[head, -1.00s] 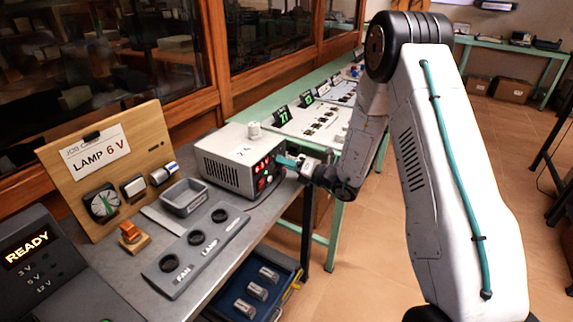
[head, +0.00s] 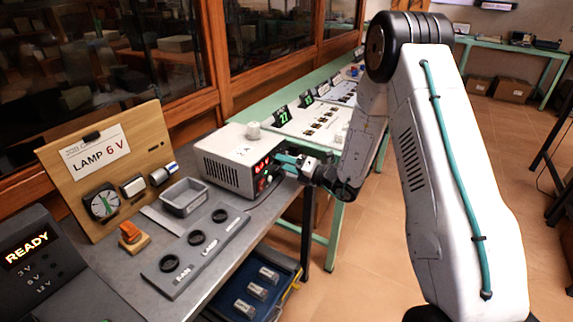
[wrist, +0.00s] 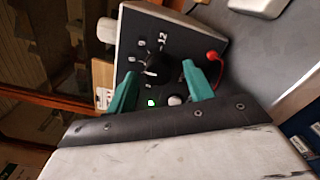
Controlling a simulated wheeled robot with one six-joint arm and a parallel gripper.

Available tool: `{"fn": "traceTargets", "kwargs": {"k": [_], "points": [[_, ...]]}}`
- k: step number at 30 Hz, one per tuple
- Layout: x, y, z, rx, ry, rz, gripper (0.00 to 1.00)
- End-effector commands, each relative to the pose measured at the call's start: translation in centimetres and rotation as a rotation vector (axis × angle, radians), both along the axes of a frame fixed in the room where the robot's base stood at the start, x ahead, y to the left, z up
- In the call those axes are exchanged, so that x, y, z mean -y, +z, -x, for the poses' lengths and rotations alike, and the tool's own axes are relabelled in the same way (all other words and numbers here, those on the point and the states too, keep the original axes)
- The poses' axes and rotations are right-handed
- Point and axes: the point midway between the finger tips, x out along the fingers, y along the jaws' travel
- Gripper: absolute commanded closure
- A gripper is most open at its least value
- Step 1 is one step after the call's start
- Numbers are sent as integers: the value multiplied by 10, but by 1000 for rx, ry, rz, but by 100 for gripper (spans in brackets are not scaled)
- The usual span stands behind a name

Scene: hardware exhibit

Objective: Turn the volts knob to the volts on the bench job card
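The job card (head: 95,152) on the wooden board reads "LAMP 6 V". The grey power supply box (head: 228,160) stands on the bench with red lit elements on its front. In the wrist view its dark panel carries the black volts knob (wrist: 154,68), ringed by white numbers, with 12 readable. A short white mark shows on the knob; which number it meets is too small to tell. My gripper (wrist: 159,70) is open, with teal fingers on either side of the knob and visible gaps. In the head view my gripper (head: 288,160) is at the box's front, hiding part of it.
A green light (wrist: 151,103) and a red lead (wrist: 212,57) are near the knob. A panel with three dark rings (head: 196,238), a grey tray (head: 184,197) and a "READY" display (head: 26,249) share the bench. A blue drawer (head: 262,290) is below.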

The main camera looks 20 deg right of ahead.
Motion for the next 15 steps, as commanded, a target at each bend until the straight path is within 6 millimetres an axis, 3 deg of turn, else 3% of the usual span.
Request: {"fn": "traceTargets", "kwargs": {"k": [9, 15], "points": [[2, 1, 2, 1, 0, 0, 48], [22, 1, 24, 0, -4, 0, 48]]}}
